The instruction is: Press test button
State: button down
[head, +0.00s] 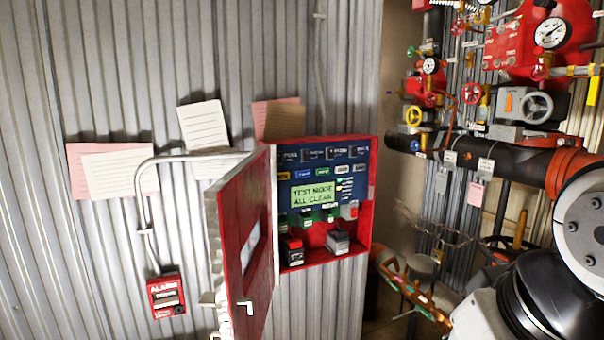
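A red fire alarm panel box (366,225) is fixed to the corrugated metal wall. Its red door (240,245) stands open, swung out to the left. A row of labelled buttons (322,171) lies above the screen, with darker labelled parts along the top. The labels are too small to tell which is the test button. My gripper is not in view; only part of my white and black arm shows at the lower right.
A red alarm pull station (166,295) is on the wall at lower left, with a conduit (143,205) above it. Paper notes (204,126) hang around the panel. Red valves, gauges (551,33) and a black pipe (470,151) crowd the right side.

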aim_at(342, 169)
jog(key=i+l, duration=0.15)
jog(key=l, duration=0.15)
jog(key=i+l+z, duration=0.1)
jog(key=l, duration=0.25)
jog(key=i+l, duration=0.25)
jog(key=i+l+u, duration=0.55)
jog(key=u, duration=0.15)
jog(key=i, duration=0.05)
